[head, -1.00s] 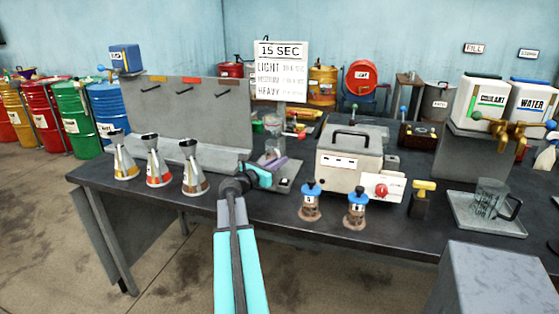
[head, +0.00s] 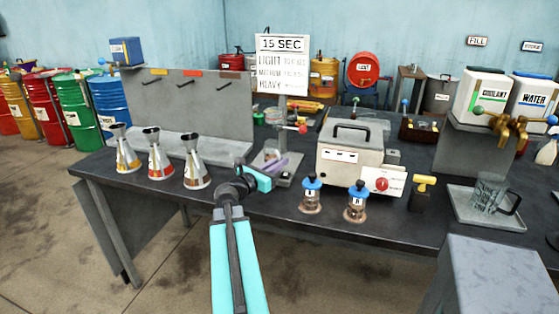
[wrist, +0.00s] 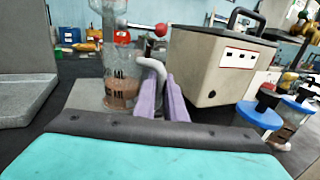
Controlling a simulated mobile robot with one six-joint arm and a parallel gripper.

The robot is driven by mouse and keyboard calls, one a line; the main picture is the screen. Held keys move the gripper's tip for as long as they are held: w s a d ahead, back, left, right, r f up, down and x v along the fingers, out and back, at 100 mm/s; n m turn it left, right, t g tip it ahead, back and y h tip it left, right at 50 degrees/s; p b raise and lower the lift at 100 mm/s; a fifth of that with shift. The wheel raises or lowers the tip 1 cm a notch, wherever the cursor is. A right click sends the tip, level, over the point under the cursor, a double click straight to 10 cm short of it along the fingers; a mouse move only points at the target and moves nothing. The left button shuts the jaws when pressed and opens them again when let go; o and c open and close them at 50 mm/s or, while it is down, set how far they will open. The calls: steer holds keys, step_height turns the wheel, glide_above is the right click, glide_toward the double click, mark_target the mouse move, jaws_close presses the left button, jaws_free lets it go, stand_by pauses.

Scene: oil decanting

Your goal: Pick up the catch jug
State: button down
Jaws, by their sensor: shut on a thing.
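The catch jug (wrist: 122,92) is a clear vessel with brown liquid in its lower part. In the wrist view it stands upright on a grey base beneath a clear cup (wrist: 112,15). Its pale curved handle (wrist: 153,68) reaches to the purple fingers of my gripper (wrist: 171,88), which are shut on it. In the head view my gripper (head: 279,167) is at the stand in the middle of the bench. The jug is hard to make out there. I cannot tell whether its bottom touches the base.
A beige box machine (head: 349,157) stands just right of my gripper, with two blue-capped bottles (head: 310,196) (head: 356,203) before it. Another clear jug (head: 488,192) sits on a tray (head: 507,221) at the right.

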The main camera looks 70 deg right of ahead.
steer(key=a+p, duration=0.2)
steer(key=p, duration=0.1)
steer(key=s+a+p, duration=0.1)
steer(key=a, duration=0.1)
steer(key=shift+s+a+r, duration=0.1)
steer(key=shift+r, duration=0.25)
steer(key=a+p, duration=0.1)
steer(key=p, duration=0.7)
steer(key=shift+s, duration=0.15)
stand_by(0.5)
